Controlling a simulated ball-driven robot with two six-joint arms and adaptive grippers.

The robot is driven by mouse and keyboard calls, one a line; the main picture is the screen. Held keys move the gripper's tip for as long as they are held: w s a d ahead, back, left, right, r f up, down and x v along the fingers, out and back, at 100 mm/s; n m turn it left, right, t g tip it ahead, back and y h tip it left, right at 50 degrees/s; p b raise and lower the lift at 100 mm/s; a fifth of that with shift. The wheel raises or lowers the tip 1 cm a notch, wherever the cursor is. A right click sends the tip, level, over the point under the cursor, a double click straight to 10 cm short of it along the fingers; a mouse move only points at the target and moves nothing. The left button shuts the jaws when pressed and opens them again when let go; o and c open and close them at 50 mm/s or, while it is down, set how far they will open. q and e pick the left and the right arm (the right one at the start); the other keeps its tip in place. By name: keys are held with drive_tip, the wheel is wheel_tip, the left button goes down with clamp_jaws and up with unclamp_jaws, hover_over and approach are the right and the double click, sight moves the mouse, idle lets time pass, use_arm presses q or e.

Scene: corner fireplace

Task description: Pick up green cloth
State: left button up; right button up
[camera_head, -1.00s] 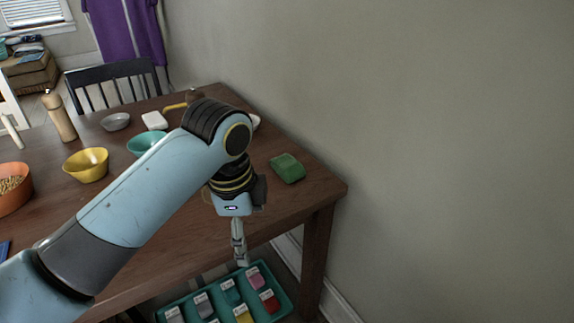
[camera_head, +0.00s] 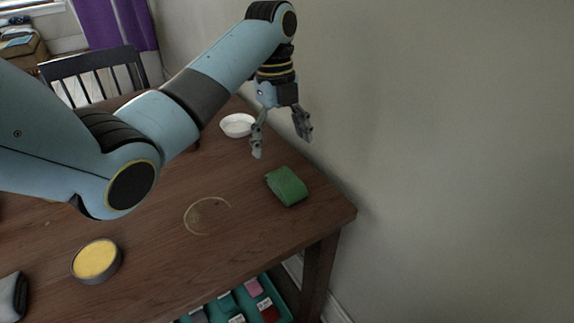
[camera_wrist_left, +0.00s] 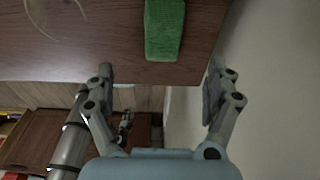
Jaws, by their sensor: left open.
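The green cloth (camera_head: 287,186) is a folded block lying on the wooden table near its right edge. In the left wrist view the green cloth (camera_wrist_left: 164,28) is at the top, beyond the fingertips and between their lines. My left gripper (camera_head: 280,147) is open and empty, above the table and behind the cloth in the head view. Its two fingers also show spread apart in the left wrist view (camera_wrist_left: 159,78). It does not touch the cloth. My right gripper is not in view.
The wooden table (camera_head: 240,240) has a ring stain and clear surface around the cloth. A white bowl (camera_head: 237,125) stands behind, and a yellow-topped tin (camera_head: 97,260) stands at the front left. A teal tray (camera_head: 277,299) sits below the table's edge. A grey wall is close on the right.

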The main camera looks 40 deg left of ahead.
sight(285, 176)
use_arm(q)
drive_tip(key=shift+w+a+f, duration=0.1)
drive_tip(key=shift+w+f, duration=0.05)
drive_tip(key=shift+f, duration=0.4)
drive_tip(key=shift+w+f, duration=0.15)
drive_tip(key=shift+f, duration=0.35)
drive_tip(key=f, duration=0.3)
drive_tip(key=shift+s+d+b, duration=0.2)
drive_tip(key=shift+d+b, duration=0.1)
drive_tip(key=shift+b, duration=0.05)
drive_tip(key=shift+f, duration=0.35)
wheel_tip(285, 176, down, 4)
drive_tip(key=shift+d+r+b, duration=0.1)
drive_tip(key=shift+d+b, duration=0.05)
drive_tip(key=shift+b, duration=0.2)
drive_tip(key=shift+f, duration=0.45)
drive_tip(key=c, duration=1.2)
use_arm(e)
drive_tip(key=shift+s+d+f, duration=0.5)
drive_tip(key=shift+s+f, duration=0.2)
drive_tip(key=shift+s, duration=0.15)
